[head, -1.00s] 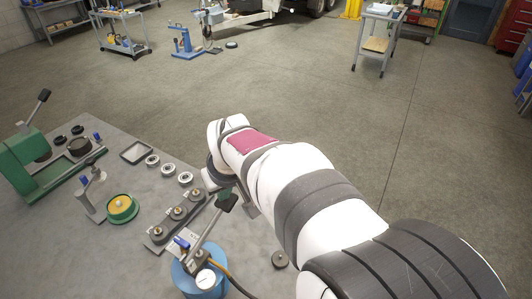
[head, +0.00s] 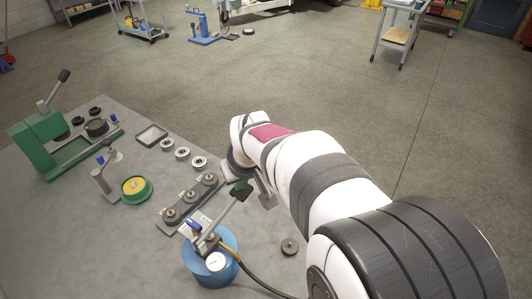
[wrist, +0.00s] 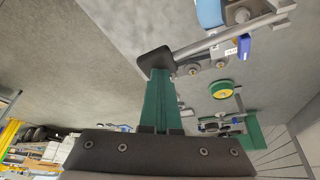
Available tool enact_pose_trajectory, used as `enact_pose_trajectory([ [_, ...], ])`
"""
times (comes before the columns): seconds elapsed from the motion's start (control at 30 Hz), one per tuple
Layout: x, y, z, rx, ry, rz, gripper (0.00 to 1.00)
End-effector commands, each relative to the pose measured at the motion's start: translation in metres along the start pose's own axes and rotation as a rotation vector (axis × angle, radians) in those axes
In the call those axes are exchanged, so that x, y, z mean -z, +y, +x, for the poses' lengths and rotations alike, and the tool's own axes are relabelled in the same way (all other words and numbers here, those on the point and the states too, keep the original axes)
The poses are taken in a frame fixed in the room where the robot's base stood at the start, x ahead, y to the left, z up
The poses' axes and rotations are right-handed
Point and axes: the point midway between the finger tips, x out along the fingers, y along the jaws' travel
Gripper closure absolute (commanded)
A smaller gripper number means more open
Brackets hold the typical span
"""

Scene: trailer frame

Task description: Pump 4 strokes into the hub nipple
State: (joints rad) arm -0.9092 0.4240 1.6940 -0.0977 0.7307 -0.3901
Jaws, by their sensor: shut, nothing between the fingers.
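The grease pump is a blue canister (head: 226,240) with a round white gauge (head: 216,262) on the near table edge. Its grey lever (head: 222,213) slants up to the right; in the wrist view the lever (wrist: 215,40) ends in a black grip (wrist: 155,62). My gripper (wrist: 158,75) has green fingers, shut and empty, with their tips at the black grip; whether they touch it I cannot tell. A grey block (head: 168,227) beside the pump carries brass fittings (head: 190,195). Its labels are unreadable, so I cannot tell which fitting is the hub nipple.
A green press (head: 38,143), a yellow-topped green drum (head: 136,188), several metal rings (head: 182,153) and a square tray (head: 151,134) stand on the grey table. A dark disc (head: 289,247) lies right of the pump. An orange and black hose (head: 248,272) trails from it.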

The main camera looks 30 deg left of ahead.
Motion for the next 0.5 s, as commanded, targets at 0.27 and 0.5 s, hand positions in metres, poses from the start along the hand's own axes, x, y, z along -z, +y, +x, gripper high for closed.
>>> enact_pose_trajectory([
  [0.27,-0.004,0.001,0.011,0.001,-0.002,0.001,1.00],
  [0.5,-0.009,0.003,0.023,0.000,-0.002,0.000,1.00],
])
